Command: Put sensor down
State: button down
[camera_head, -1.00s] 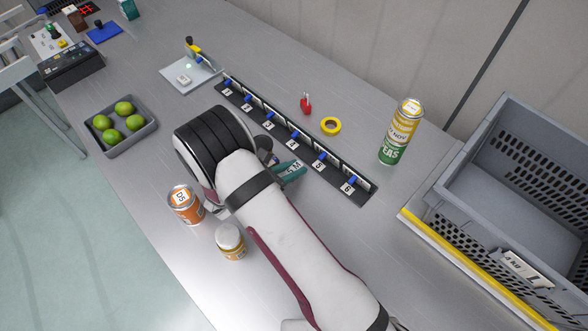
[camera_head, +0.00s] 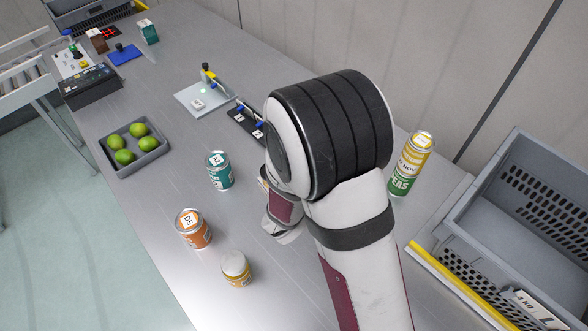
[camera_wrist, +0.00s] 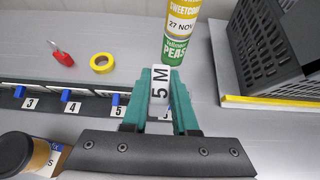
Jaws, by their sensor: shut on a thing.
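In the wrist view, the two teal fingers of my gripper (camera_wrist: 160,100) are shut on a narrow white piece marked "5 M" (camera_wrist: 158,85), which I take to be the sensor. A dark numbered rail (camera_wrist: 45,97) with blue clips runs behind and left of the fingers. My arm hides the gripper, the held piece and most of the rail in the head view. Whether the held piece touches anything is unclear.
A teal can (camera_head: 219,171), orange can (camera_head: 193,230) and small jar (camera_head: 236,268) stand left. A lime tray (camera_head: 150,157) lies further back. Yellow tape (camera_wrist: 102,63) and a red item (camera_wrist: 62,58) lie behind the rail.

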notch_tip(320, 180, up, 5)
jog(key=shift+w+a+r, duration=0.15)
jog(key=shift+r, duration=0.05)
jog(key=w+a+n+t+y, duration=0.2)
jog(key=w+a+n+y, duration=0.15)
jog(key=w+a, duration=0.45)
jog(key=n+y, duration=1)
send_over(159, 183)
jog(key=shift+t, duration=0.3)
jog(key=f, duration=1.2)
jog(key=shift+w+d, duration=0.15)
jog(key=shift+d, duration=0.15)
jog(key=shift+a+f, duration=0.15)
jog(key=shift+f, duration=0.9)
jog(key=shift+a+f, duration=0.1)
jog(key=shift+f, duration=0.95)
jog(key=shift+f, duration=0.1)
